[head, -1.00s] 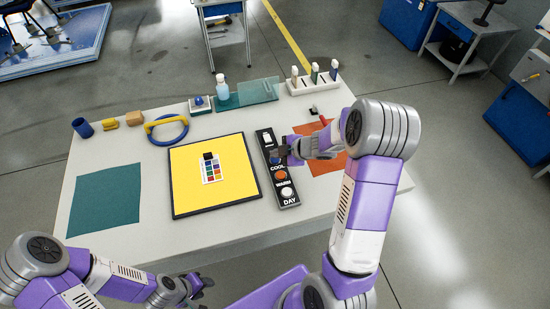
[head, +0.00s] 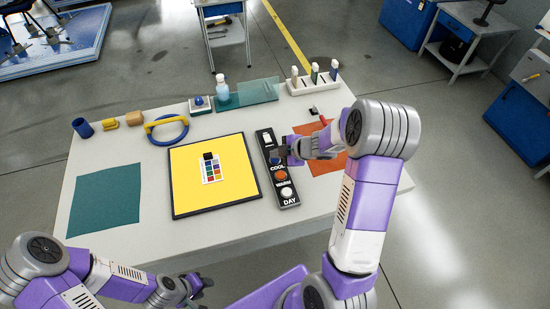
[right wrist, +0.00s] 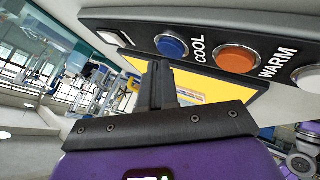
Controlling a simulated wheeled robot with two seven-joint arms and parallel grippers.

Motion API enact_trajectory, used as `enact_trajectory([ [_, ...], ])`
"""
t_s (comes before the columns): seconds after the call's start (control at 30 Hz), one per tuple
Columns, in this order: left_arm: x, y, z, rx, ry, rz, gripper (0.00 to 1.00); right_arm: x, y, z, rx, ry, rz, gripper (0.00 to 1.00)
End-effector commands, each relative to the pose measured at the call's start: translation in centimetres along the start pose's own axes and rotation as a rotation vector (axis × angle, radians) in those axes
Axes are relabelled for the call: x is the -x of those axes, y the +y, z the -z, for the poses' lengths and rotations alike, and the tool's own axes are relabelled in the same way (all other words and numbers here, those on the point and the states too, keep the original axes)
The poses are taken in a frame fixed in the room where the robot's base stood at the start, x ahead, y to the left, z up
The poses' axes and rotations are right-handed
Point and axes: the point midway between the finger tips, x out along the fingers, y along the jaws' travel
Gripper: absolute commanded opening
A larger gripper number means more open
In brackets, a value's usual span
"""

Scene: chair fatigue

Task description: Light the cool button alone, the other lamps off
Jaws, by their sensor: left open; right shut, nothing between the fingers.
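The black button panel (head: 283,204) lies on the table, right of the yellow board. The right wrist view shows its blue button (right wrist: 172,46) by the label COOL, its orange button (right wrist: 237,57) by WARM, and a white button (right wrist: 308,77) at the edge. In the head view the orange button (head: 280,176) and the white DAY button (head: 287,192) show clearly. I cannot tell surely which lamps are lit. My right gripper (head: 279,154) is shut and empty, over the panel near the blue button, partly hiding it. My left gripper (head: 203,285) is open, before the table's front edge.
The framed yellow board (head: 240,185) with a colour chart (head: 211,169) lies left of the panel. An orange mat (head: 325,163) lies under my right forearm. A blue ring with a yellow handle (head: 167,129), a bottle (head: 222,88) and a white rack (head: 314,84) stand further back.

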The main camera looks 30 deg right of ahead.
Motion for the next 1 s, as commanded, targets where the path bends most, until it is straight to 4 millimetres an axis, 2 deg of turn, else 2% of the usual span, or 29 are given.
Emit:
enact_trajectory([
  [1.0,-0.36,-0.13,0.01,0.000,0.000,0.000,0.43,-0.61,-0.45,-0.44,0.000,0.000,0.000,0.00],
])
